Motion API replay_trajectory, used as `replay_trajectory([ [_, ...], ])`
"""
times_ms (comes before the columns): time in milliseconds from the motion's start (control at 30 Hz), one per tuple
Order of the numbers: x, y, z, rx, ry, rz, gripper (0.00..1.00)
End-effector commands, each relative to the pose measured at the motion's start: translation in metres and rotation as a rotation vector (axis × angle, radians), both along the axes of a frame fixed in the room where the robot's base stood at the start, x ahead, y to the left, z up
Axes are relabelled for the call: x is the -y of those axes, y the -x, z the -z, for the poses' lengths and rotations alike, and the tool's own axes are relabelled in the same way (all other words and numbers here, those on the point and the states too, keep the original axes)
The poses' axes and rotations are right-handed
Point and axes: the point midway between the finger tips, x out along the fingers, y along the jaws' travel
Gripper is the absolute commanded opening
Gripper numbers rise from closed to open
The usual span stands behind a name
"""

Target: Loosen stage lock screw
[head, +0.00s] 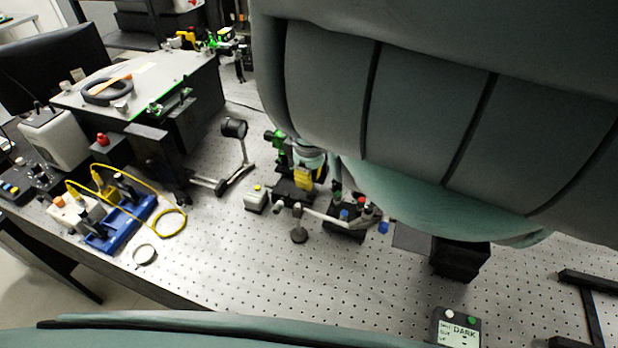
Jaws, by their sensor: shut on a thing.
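The stage (345,228) is a dark block among the optics near the middle of the bench. Small red and blue knobs show on and around it, with a larger blue knob (383,228) at its right side. I cannot tell which of these is the lock screw. My large grey-green arm covers the upper right and overhangs the area just behind the stage. My gripper is hidden behind the arm, so its fingers and anything between them do not show.
A lens on a post (234,128), a yellow block (305,178) and a small white box (255,199) stand close by. A blue fixture (118,228) with a looped yellow cable (170,222) lies left. A display (458,328) reads DARK. The front perforated surface is mostly clear.

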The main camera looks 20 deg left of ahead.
Motion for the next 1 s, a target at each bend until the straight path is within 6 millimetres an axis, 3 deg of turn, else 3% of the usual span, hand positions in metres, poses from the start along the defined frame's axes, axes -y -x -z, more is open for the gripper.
replay_trajectory([
  [400,-0.0001,-0.0008,0.0003,0.003,-0.002,-0.005,0.00],
  [433,0.0000,-0.0008,0.0003,0.002,-0.002,-0.005,0.15],
  [733,0.0000,-0.0004,0.0001,0.001,-0.001,-0.005,0.46],
  [1000,0.0000,-0.0004,-0.0006,0.001,-0.001,-0.005,0.46],
])
